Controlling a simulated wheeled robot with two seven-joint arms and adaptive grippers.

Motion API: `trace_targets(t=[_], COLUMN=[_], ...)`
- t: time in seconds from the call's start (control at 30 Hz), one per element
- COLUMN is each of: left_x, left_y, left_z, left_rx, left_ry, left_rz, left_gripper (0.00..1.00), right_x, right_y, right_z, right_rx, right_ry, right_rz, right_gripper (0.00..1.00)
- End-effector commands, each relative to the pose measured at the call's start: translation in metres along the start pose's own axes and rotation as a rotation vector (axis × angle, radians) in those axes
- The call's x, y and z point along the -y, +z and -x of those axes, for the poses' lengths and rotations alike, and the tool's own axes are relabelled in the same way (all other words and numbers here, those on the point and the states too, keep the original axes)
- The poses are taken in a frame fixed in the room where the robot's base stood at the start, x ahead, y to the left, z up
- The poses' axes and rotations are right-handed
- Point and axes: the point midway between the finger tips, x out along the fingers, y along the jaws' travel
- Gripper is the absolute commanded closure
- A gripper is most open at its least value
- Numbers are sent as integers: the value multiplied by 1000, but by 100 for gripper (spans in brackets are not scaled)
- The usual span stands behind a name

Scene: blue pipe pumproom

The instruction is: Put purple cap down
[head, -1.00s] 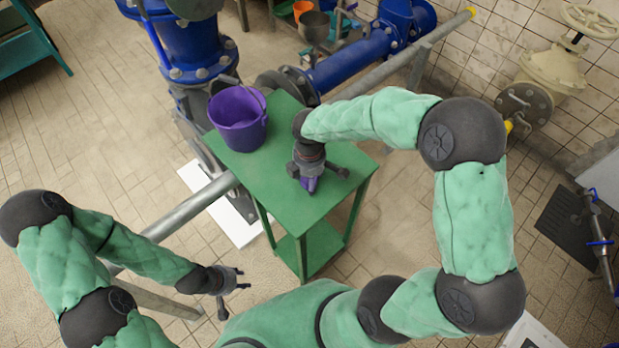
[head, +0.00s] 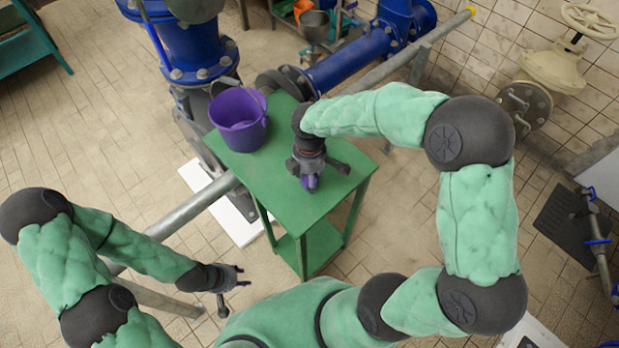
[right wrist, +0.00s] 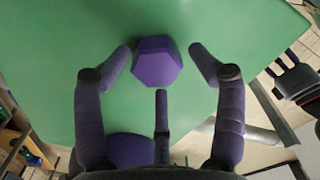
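The purple cap (head: 312,183) is at the green table's (head: 285,205) front part, beneath my right gripper (head: 317,170). In the right wrist view the six-sided cap (right wrist: 157,62) appears to rest on the green top. My right gripper's fingers (right wrist: 160,58) are spread on either side of it, with a gap at each side; a third finger points at its near side. My left gripper (head: 238,280) is open and empty, off the table's lower left. It also shows in the right wrist view (right wrist: 291,82).
A purple bucket (head: 239,122) stands on the table's far left corner; part of it shows in the right wrist view (right wrist: 130,150). A grey pipe (head: 190,207) passes left of the table. Blue pipework (head: 350,68) stands behind. The table's near left top is bare.

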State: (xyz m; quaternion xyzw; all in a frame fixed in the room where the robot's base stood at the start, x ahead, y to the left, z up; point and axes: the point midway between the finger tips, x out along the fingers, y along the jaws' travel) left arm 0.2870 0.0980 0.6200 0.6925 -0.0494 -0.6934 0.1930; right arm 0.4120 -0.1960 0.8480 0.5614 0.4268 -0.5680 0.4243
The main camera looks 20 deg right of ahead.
Motion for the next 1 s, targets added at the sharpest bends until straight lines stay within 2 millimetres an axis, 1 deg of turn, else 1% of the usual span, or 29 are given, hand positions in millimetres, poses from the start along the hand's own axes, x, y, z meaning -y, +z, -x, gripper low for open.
trace_targets(t=[0.03,0.2,0.3,0.43,0.5,0.63,1.0], left_x=[-3,-7,-9,-10,-11,-12,-11], left_y=[0,1,1,1,1,1,1], left_z=[8,19,25,30,31,32,32], left_rx=[0,0,0,0,0,0,0], left_ry=[0,0,0,0,0,0,0], left_rz=[0,0,0,0,0,0,0], left_gripper=[60,60,60,60,60,60,60], right_x=[-1,-2,-2,-2,-2,-2,-2], right_y=[0,0,0,0,0,0,0], right_z=[16,53,71,88,94,100,101], right_rx=[-1,-3,-2,-2,-2,-2,-2], right_ry=[4,8,9,8,8,7,8], right_rz=[1,-2,-1,-1,-1,-1,-2], right_gripper=[33,33,33,33,33,33,33])
